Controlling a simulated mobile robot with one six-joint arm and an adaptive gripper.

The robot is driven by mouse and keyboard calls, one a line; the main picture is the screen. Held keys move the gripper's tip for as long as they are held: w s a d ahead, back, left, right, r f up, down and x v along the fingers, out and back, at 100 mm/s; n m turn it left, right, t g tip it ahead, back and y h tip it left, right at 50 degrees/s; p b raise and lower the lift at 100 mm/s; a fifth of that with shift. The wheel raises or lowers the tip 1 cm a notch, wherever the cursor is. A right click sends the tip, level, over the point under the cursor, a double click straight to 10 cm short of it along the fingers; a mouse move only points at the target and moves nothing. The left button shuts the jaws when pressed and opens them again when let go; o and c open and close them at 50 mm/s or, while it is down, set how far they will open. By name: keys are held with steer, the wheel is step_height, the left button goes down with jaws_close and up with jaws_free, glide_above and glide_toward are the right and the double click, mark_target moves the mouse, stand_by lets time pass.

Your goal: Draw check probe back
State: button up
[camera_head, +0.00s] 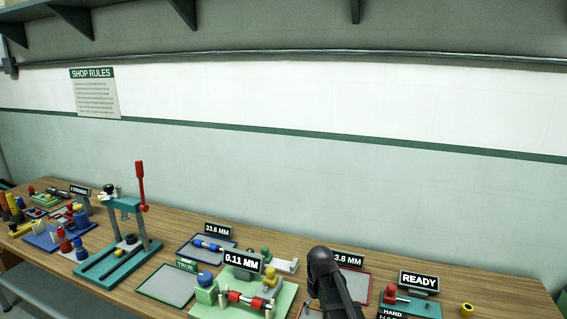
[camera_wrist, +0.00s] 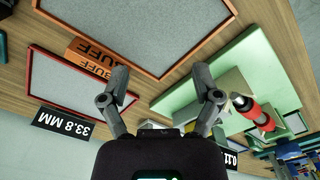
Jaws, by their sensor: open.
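A pale green check fixture (camera_head: 285,299) stands on the bench under a "0.11 MM" sign (camera_head: 242,262). A red cylinder with light ends (camera_head: 246,298) lies across it. A green block with a blue knob (camera_head: 205,278) is at its left, and a yellow knobbed part (camera_head: 270,281) at its right; I cannot tell which is the check probe. In the wrist view the fixture (camera_wrist: 180,98) and red cylinder (camera_wrist: 249,109) are at the right. My gripper (camera_wrist: 161,84) is open and empty, above the bench beside the fixture. In the head view my dark arm hides its fingers.
A red-framed tray (camera_wrist: 36,99) with a "33.8 MM" sign (camera_wrist: 62,122) and an orange-framed tray (camera_wrist: 110,4) marked "BUFF" are near my gripper. A teal press with a red lever (camera_head: 141,187) stands left. A "READY" sign (camera_head: 419,281) is right.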

steer(key=s+d+m, duration=0.2)
steer(key=s+d, duration=0.1)
steer(key=s, duration=0.3)
steer(key=s+d+m, duration=0.2)
steer(key=s+d, duration=0.1)
steer(key=s, duration=0.4)
steer(key=shift+d+m, duration=0.3)
steer(key=shift+d, duration=0.1)
